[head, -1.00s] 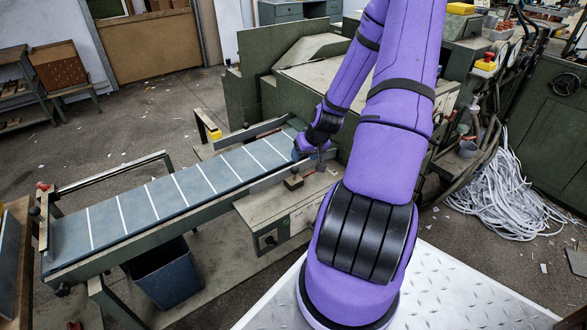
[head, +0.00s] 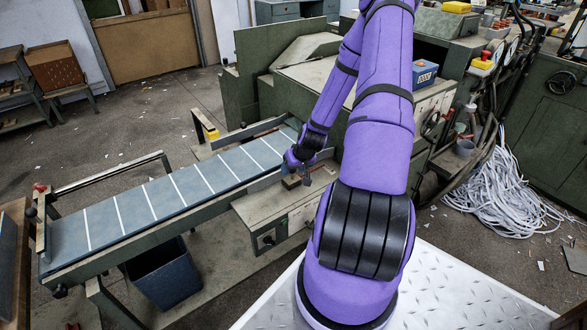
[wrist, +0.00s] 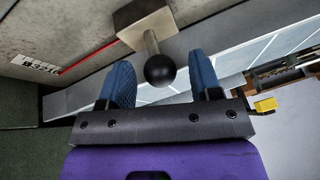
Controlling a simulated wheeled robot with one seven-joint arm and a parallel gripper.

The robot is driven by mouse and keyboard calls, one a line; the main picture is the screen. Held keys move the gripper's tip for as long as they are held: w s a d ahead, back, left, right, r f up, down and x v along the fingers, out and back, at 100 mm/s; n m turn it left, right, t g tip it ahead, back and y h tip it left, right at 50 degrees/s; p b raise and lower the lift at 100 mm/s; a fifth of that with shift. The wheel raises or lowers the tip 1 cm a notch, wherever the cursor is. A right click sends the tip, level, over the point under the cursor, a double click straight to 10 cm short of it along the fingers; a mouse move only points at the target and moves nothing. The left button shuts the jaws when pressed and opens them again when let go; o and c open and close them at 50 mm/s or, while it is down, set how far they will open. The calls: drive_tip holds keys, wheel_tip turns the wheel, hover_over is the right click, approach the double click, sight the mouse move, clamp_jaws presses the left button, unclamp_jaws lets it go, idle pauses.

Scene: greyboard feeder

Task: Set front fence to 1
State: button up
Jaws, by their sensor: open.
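A round black knob (wrist: 160,70) on a short metal stem rises from a tan block (wrist: 142,22) in the wrist view. The block (head: 291,182) also shows in the head view, at the belt's near edge on the grey-green housing. A long grey metal rail (wrist: 215,45), perhaps the front fence, runs beside the block. A white scale label (wrist: 35,64) with a red line (wrist: 88,58) is on the housing; its digits are unreadable. My gripper (wrist: 163,72) is open, its blue fingers apart on either side of the knob, with gaps showing. In the head view my gripper (head: 305,176) is beside the block.
The blue belt (head: 165,195) with white cross lines runs to the lower left. A dark blue bin (head: 165,272) stands under it. A yellow part (wrist: 265,104) is beyond the belt. A heap of white strips (head: 495,195) lies on the floor at right.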

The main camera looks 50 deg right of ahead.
clamp_jaws()
drive_tip(key=shift+s+a, duration=0.1)
drive_tip(key=shift+s, duration=0.45)
unclamp_jaws()
drive_tip(key=v, duration=1)
drive_tip(key=shift+r, duration=0.35)
drive_tip(key=shift+s, duration=0.15)
